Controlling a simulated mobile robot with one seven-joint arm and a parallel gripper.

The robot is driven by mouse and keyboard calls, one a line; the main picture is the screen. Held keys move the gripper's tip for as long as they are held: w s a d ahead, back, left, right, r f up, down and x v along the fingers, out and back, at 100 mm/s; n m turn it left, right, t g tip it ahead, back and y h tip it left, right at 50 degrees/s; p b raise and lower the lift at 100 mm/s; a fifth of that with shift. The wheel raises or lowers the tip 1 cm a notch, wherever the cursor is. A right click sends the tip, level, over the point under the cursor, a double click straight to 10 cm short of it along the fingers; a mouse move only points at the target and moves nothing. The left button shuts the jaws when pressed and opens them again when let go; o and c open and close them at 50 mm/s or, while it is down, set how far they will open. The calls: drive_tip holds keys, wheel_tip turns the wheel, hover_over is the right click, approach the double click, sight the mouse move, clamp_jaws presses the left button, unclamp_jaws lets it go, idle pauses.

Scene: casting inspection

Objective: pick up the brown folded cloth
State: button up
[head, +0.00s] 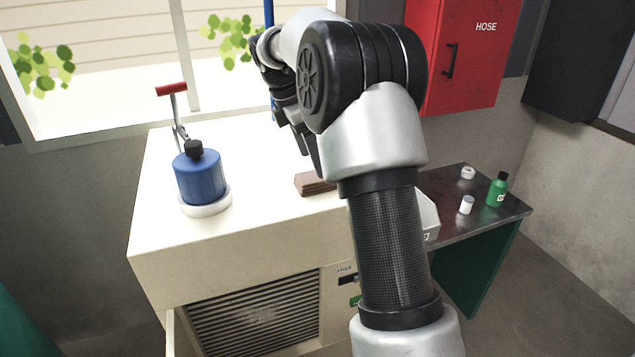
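The brown folded cloth (310,184) lies on the white top of the cabinet (262,215), right of the blue container. It is a small flat stack of layers, and its right part is hidden behind my arm. My gripper (311,150) is partly hidden by my wrist. Its dark fingers point down above and just behind the cloth in the picture, apart from it as far as I can see. I cannot tell how far apart the fingers are.
A blue container (200,177) with a black cap stands on a white round base (206,206). Behind it is a red-handled tool (175,105). A dark side table (485,222) holds a green bottle (497,190) and small white items. A red hose cabinet (478,60) hangs behind.

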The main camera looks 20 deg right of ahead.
sight(315, 176)
drive_tip(key=x, duration=0.5)
drive_tip(key=shift+w+a, duration=0.1)
drive_tip(key=shift+w, duration=0.05)
drive_tip(key=shift+c, duration=0.3)
drive_tip(key=c, duration=1.1)
